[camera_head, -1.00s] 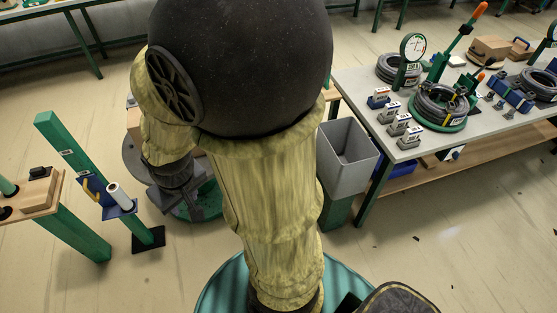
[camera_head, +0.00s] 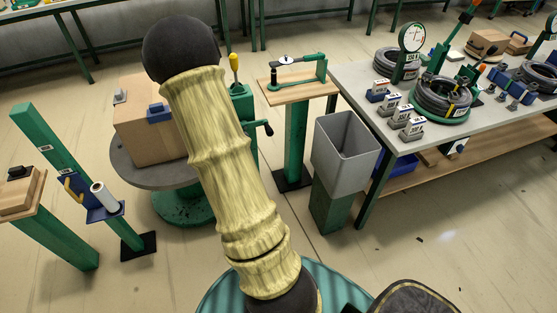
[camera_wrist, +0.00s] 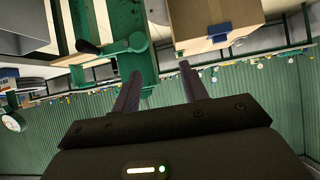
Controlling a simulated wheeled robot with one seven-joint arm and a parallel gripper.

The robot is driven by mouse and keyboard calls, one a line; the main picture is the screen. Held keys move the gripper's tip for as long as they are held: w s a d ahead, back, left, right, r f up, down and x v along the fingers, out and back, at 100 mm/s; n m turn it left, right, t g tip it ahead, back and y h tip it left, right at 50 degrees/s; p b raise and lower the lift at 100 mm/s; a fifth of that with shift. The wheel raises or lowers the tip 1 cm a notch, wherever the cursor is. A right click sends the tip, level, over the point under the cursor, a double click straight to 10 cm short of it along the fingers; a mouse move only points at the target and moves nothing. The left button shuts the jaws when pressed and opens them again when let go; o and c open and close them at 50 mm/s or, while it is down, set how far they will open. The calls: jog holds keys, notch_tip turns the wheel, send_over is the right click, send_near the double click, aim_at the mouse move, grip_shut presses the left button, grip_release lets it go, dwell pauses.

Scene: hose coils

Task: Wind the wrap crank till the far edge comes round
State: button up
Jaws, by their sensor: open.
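The crank (camera_head: 262,125), a green arm with a dark knob, juts right from a green post (camera_head: 243,115) beside the grey round turntable (camera_head: 135,160). A cardboard box (camera_head: 138,125) with a blue block on its front edge stands on the turntable, partly behind my arm. In the wrist view the crank (camera_wrist: 112,47) and its dark knob lie beyond and left of the fingertips. The box (camera_wrist: 205,20) is at the upper right there. My gripper (camera_wrist: 158,75) is open with nothing between its fingers; my arm hides it in the head view. I cannot make out a wrap edge.
A small wooden stand (camera_head: 300,90) with a green bracket and a grey bin (camera_head: 345,145) are right of the crank. A leaning green post (camera_head: 60,150) holds a white roll (camera_head: 104,196) at left. The hose bench (camera_head: 420,140) is at right. Floor before the bin is clear.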

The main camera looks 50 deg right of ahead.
jog(key=s+d+f+t+h+b, duration=0.2)
jog(key=s+d+f+b, duration=0.15)
jog(key=d+f, duration=0.45)
jog(key=t+h+b, duration=0.2)
jog(key=t+b, duration=0.2)
send_near(271, 134)
jog(key=shift+w+d+y, duration=0.25)
jog(key=shift+w+y, duration=0.05)
jog(key=shift+y, duration=0.1)
jog(key=shift+w, duration=0.15)
jog(key=shift+x, duration=4.25)
jog(key=shift+d, duration=0.1)
jog(key=shift+s+d+r, duration=0.15)
jog(key=shift+s, duration=0.05)
jog(key=shift+w, duration=0.3)
